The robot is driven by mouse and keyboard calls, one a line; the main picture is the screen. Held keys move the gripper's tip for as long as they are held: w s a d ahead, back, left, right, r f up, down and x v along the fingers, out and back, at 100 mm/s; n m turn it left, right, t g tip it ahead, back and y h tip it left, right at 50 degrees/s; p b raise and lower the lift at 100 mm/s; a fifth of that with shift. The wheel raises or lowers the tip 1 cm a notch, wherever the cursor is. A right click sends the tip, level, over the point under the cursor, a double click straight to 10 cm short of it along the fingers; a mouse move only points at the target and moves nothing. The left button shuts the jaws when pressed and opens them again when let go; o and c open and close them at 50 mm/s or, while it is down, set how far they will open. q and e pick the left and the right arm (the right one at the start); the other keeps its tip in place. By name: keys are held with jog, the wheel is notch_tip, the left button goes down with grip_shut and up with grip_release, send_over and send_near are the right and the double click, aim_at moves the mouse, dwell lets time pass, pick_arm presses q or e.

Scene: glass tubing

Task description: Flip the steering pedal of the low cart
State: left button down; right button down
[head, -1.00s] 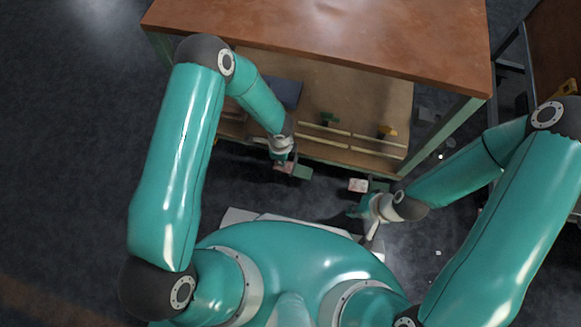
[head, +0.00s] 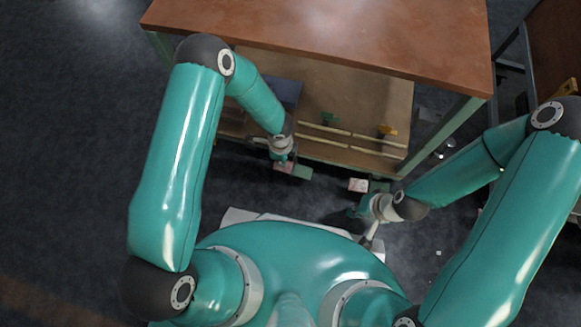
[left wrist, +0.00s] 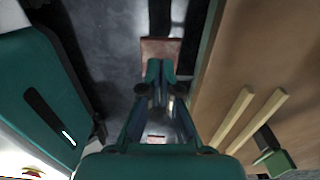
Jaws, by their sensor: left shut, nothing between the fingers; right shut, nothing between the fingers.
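The low cart (head: 330,40) has a brown top and a lower wooden shelf. Two small pinkish pedals with green parts stick out at its near lower edge: a left pedal (head: 284,167) and a right pedal (head: 358,185). I cannot tell which one is the steering pedal. My left gripper (head: 282,157) is shut and empty at the left pedal; its fingertips (left wrist: 160,66) overlap the edge of a reddish plate (left wrist: 160,49) in the left wrist view. Contact is unclear. My right gripper (head: 358,211) is shut and empty, just below the right pedal and apart from it.
Long wooden strips (head: 350,139) and small green and yellow pieces (head: 387,130) lie on the lower shelf, with a dark blue box (head: 284,92) behind my left forearm. Another brown-topped piece of furniture (head: 553,45) stands at the right. The floor at left is clear.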

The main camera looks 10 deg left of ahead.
pick_arm(q)
jog(key=shift+f+b, duration=1.45)
jog(key=shift+b, duration=0.05)
dwell(0.5)
jog(key=shift+r, duration=0.15)
jog(key=shift+r+p, duration=2.45)
jog(key=shift+r, duration=1)
